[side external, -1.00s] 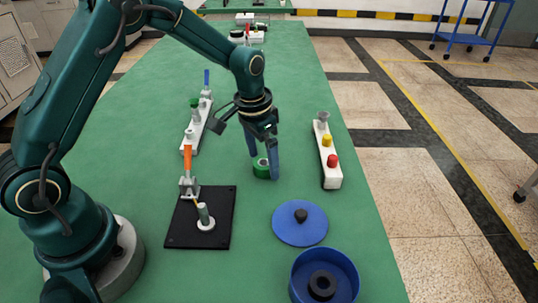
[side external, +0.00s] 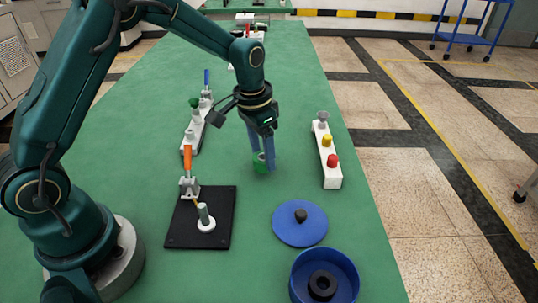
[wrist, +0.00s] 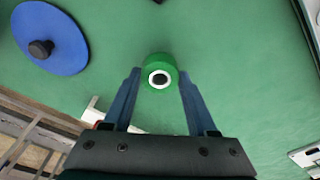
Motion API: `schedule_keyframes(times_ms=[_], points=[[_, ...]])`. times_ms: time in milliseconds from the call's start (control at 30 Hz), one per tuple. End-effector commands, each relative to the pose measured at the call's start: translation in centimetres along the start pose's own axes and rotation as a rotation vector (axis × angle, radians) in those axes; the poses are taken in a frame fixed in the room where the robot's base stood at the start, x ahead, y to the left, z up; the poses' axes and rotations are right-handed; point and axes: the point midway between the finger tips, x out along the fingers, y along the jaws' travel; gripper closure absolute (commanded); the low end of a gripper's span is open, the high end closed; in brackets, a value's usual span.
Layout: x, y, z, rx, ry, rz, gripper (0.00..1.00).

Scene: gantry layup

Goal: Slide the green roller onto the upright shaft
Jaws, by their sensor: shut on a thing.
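The green roller (side external: 260,162) is a short green cylinder with a white ring and a dark bore. My gripper (side external: 262,160) points down at it, with its blue fingers on either side. In the wrist view the roller (wrist: 160,72) sits between the fingertips of my gripper (wrist: 160,77), bore facing the camera. The gripper is shut on the roller, at or close to the green table; any gap beneath cannot be told. The upright shaft (side external: 203,213) is a grey-green post on a white round base, on a black plate (side external: 180,232) to the front left. It stands free.
An orange-handled clamp (side external: 187,160) stands at the black plate's back edge. A white strip with levers (side external: 196,135) lies left of my gripper. A button box (side external: 331,175) is to the right. A blue lid (side external: 300,232) and blue bowl (side external: 350,262) are in front right.

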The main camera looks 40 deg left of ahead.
Motion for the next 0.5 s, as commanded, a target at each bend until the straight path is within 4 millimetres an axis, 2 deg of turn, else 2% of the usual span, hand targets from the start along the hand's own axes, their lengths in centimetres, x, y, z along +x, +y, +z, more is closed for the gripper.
schedule_keyframes(times_ms=[133, 500], points=[[-2.8, 0.0, -0.5, 0.001, 0.009, -0.001, 0.98], [-8.0, -6.6, 3.9, -0.007, 0.004, -0.001, 0.98]])
